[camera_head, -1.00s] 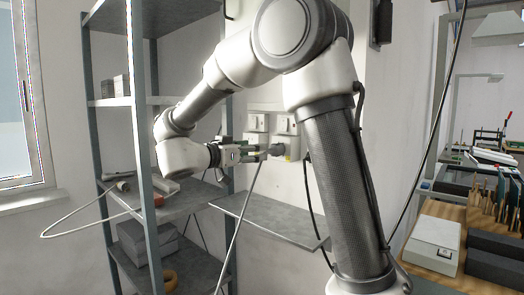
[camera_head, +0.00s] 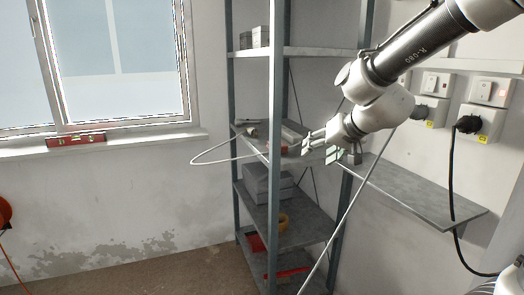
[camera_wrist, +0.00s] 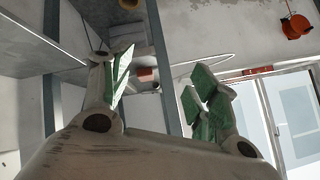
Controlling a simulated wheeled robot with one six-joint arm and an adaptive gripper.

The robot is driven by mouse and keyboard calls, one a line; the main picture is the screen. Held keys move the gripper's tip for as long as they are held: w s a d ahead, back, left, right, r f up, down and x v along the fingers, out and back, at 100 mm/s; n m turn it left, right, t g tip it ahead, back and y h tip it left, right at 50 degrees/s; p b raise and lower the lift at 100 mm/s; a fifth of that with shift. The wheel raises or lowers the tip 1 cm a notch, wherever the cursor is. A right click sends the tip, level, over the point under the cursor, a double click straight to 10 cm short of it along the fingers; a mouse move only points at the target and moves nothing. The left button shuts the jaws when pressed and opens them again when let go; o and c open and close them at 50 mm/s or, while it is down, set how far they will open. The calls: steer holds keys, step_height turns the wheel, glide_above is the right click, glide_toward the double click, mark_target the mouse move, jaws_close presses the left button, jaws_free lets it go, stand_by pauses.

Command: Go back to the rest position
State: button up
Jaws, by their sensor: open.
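My gripper (camera_head: 322,148) is in the middle right of the head view, in front of the metal shelving unit (camera_head: 278,100) and above the small wall shelf (camera_head: 420,196). It points left, away from the wall sockets. In the wrist view my gripper (camera_wrist: 160,78) shows two green-padded fingers spread apart, with nothing between them. My arm reaches in from the upper right of the head view.
A pale cable (camera_head: 222,160) loops out from the shelving. A window (camera_head: 110,60) with a red level (camera_head: 76,140) on its sill is left. The floor (camera_head: 165,272) there looks clear.

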steer(key=s+d+g+h, duration=0.2)
steer(key=s+d, duration=0.8)
steer(key=s, duration=0.3)
steer(key=s+d+g+h, duration=0.2)
steer(key=s+d, duration=0.8)
steer(key=s, duration=0.3)
steer(key=shift+s+h, duration=0.4)
steer(key=shift+d, duration=0.1)
